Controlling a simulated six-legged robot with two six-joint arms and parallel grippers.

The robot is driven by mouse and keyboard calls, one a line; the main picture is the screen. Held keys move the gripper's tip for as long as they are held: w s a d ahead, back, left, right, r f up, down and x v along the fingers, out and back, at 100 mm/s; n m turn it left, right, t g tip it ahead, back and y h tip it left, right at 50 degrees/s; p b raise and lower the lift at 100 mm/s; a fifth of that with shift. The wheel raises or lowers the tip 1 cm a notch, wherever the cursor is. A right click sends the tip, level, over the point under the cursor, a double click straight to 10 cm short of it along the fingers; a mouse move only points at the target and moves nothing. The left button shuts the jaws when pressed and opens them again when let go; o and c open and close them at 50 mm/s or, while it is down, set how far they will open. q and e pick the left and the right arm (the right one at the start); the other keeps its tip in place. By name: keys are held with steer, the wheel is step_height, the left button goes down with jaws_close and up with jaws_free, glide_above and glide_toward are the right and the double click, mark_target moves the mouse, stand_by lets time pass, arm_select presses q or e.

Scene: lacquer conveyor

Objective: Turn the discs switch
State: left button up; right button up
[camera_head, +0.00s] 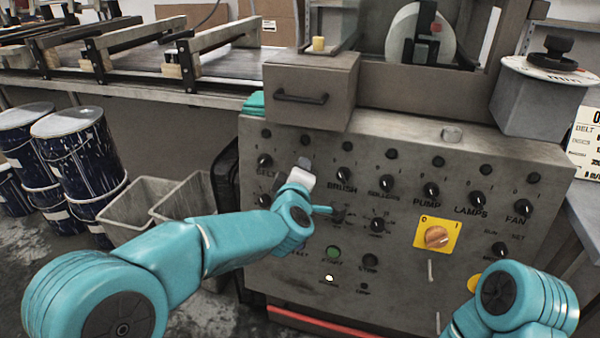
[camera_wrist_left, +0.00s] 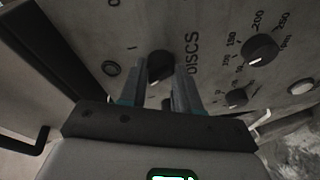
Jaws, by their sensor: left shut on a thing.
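The discs switch (camera_wrist_left: 160,66) is a round black knob beside the word DISCS in the left wrist view. My left gripper (camera_wrist_left: 158,80) has its two fingers on either side of this knob and is shut on it. In the head view my left gripper (camera_head: 304,165) reaches the grey control panel (camera_head: 400,150) between the BELT knob (camera_head: 264,161) and the BRUSH knob (camera_head: 346,174). There the gripper hides the discs switch. My right arm shows at the lower right, but its gripper is out of view.
More knobs sit to the right, including PUMP (camera_head: 432,190) and FAN (camera_head: 525,207). A yellow plate with an orange rotary switch (camera_head: 437,237) is lower right. A drawer box (camera_head: 311,90) juts out above my left gripper. Blue drums (camera_head: 80,150) stand left.

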stand_by(0.3)
arm_select(q)
steer(key=o, duration=1)
steer(key=shift+o, duration=0.2)
steer(key=s+a+r+p, duration=0.1)
steer(key=s+r, duration=0.1)
steer(key=s, duration=1.4)
steer(key=shift+a+r+p, duration=0.35)
steer(key=shift+a, duration=0.05)
steer(key=shift+a, duration=0.1)
